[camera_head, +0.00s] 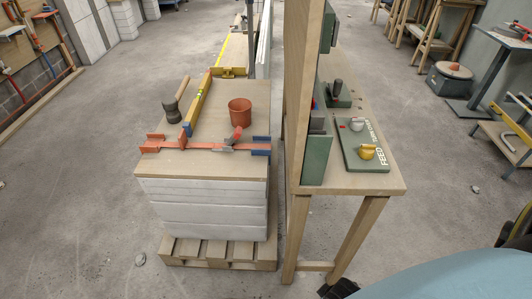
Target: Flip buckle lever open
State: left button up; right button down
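An orange strap (190,148) runs across the near end of a wooden board on top of a stack of white slabs (205,208). A small metal buckle (224,149) sits on the strap, with a red lever (236,134) rising from it at a tilt. Blue corner pieces (262,146) sit at the strap's right end and orange ones at its left end. I see neither gripper clearly. A pale blue curved part of mine and a dark piece fill the bottom right, far from the buckle.
A wooden bench (365,181) with an upright post stands to the right, carrying a green panel (355,155) with knobs. The left floor is mostly clear.

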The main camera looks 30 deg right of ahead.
aim_at(237, 134)
jog(key=z, duration=0.45)
jog(key=k, duration=1.05)
jog(key=u, duration=0.45)
jog(key=i, duration=0.8)
jog(key=u, duration=0.6)
jog(key=i, duration=1)
jog(key=z, duration=0.4)
